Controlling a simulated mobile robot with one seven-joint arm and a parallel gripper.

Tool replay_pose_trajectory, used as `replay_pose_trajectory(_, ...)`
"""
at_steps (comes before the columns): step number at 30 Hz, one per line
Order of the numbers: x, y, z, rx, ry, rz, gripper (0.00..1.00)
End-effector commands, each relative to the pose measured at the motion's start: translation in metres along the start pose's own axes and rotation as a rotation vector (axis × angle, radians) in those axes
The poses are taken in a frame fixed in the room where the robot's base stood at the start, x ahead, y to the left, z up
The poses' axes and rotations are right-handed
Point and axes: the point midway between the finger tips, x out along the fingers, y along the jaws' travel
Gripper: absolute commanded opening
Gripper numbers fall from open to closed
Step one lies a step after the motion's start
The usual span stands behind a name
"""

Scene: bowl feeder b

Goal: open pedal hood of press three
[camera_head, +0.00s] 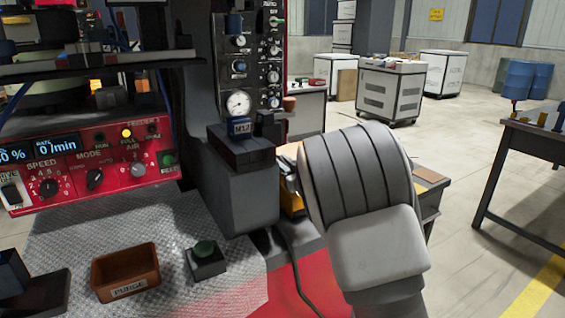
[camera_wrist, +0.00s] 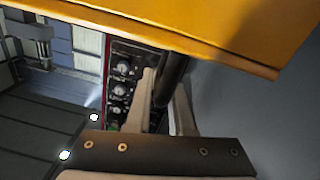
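A yellow-orange panel (camera_wrist: 220,35), which looks like the pedal hood, spans the top of the wrist view. In the head view, a small yellow part (camera_head: 291,199) shows low beside the press column, mostly behind my arm. A dark round bar (camera_wrist: 172,75), which looks like the hood's handle, comes down from the panel's edge. My gripper (camera_wrist: 163,85) has one pale finger on each side of this bar, close against it, and appears shut on it. The bar's far end and the hood's hinge are hidden. My gripper is hidden in the head view.
A dark press column (camera_head: 240,185) with a gauge and knobs stands left of my arm. A red control panel (camera_head: 90,160), a brown PURGE bin (camera_head: 125,272) and a green button box (camera_head: 206,258) are at left. A dark bench (camera_head: 535,140) is at right, with open floor before it.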

Motion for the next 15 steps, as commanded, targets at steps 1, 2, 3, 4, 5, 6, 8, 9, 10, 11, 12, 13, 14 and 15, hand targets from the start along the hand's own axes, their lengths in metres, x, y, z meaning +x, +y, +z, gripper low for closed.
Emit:
replay_pose_trajectory(1,-0.0001,0.0004,0.0001,0.0,-0.001,0.001,0.09)
replay_pose_trajectory(2,-0.0002,0.0005,0.0001,0.0,-0.001,0.001,0.03)
replay_pose_trajectory(3,-0.0002,0.0006,0.0001,0.0,-0.001,0.001,0.0)
replay_pose_trajectory(4,-0.0002,0.0007,0.0001,0.0,-0.001,0.002,0.0)
replay_pose_trajectory(5,-0.0002,0.0008,0.0001,0.0,-0.001,0.002,0.0)
replay_pose_trajectory(6,-0.0003,0.0009,0.0001,0.0,-0.001,0.002,0.0)
replay_pose_trajectory(8,-0.0003,0.001,0.0001,0.0,-0.001,0.002,0.0)
replay_pose_trajectory(9,-0.0003,0.0012,0.0001,0.0,-0.001,0.002,0.0)
replay_pose_trajectory(10,-0.0003,0.0012,0.0,0.0,-0.001,0.003,0.0)
replay_pose_trajectory(11,-0.0003,0.0013,0.0,0.0,-0.001,0.003,0.0)
replay_pose_trajectory(12,-0.0004,0.0014,0.0,-0.001,-0.001,0.003,0.0)
replay_pose_trajectory(13,-0.0004,0.0015,0.0,-0.001,-0.001,0.003,0.0)
replay_pose_trajectory(14,-0.0004,0.0016,0.0,-0.001,-0.001,0.003,0.0)
replay_pose_trajectory(15,-0.0004,0.0017,0.0,-0.001,-0.001,0.003,0.0)
